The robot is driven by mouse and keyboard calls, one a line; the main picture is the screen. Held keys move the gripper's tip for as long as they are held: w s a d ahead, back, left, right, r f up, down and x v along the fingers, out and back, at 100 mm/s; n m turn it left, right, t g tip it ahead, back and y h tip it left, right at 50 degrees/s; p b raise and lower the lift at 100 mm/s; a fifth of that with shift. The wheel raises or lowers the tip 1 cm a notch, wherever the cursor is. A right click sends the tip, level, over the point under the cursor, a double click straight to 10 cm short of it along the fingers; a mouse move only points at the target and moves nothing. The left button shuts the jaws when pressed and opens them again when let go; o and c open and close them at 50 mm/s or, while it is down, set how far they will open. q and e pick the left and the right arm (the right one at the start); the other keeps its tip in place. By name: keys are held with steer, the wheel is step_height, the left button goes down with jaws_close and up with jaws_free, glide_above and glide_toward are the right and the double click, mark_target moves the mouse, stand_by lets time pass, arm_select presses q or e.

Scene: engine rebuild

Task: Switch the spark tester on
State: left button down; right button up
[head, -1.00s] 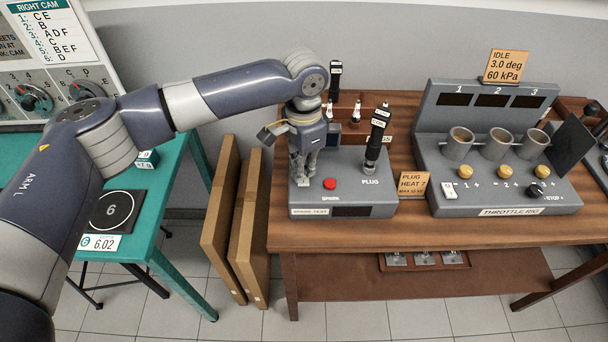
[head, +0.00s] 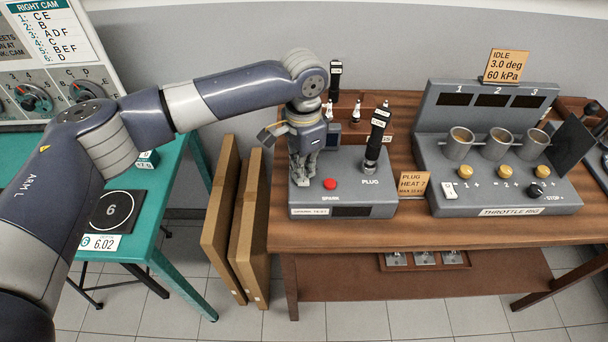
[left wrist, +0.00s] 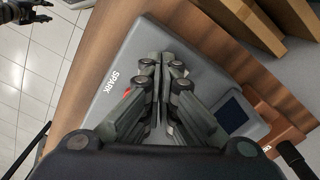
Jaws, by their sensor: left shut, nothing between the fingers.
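The spark tester (head: 345,190) is a grey box with a sloping front on the wooden bench. It has a red button (head: 330,183), a SPARK label, a PLUG socket holding a dark upright plug piece (head: 377,140), and a dark display (head: 350,211). My left gripper (head: 301,182) points down at the tester's left part, left of the red button, shut and empty. In the left wrist view its fingertips (left wrist: 161,62) are together over the grey top (left wrist: 125,55). The fingers hide the switch; I cannot tell its position or whether they touch it. A dark gripper (left wrist: 25,12), seemingly my right, shows at that view's upper left.
The throttle rig (head: 500,190) stands to the right, with a PLUG HEAT 7 card (head: 413,185) between. A plug rack (head: 350,140) is behind the tester. Brown panels (head: 235,220) lean beside the bench, near the teal table (head: 180,240).

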arm_select(q)
steer(key=shift+f, duration=1.1)
stand_by(0.3)
steer(key=shift+s, duration=0.1)
step_height(320, 180, up, 7)
steer(key=p, duration=0.7)
steer(key=shift+r+p, duration=0.1)
steer(key=shift+p, duration=0.25)
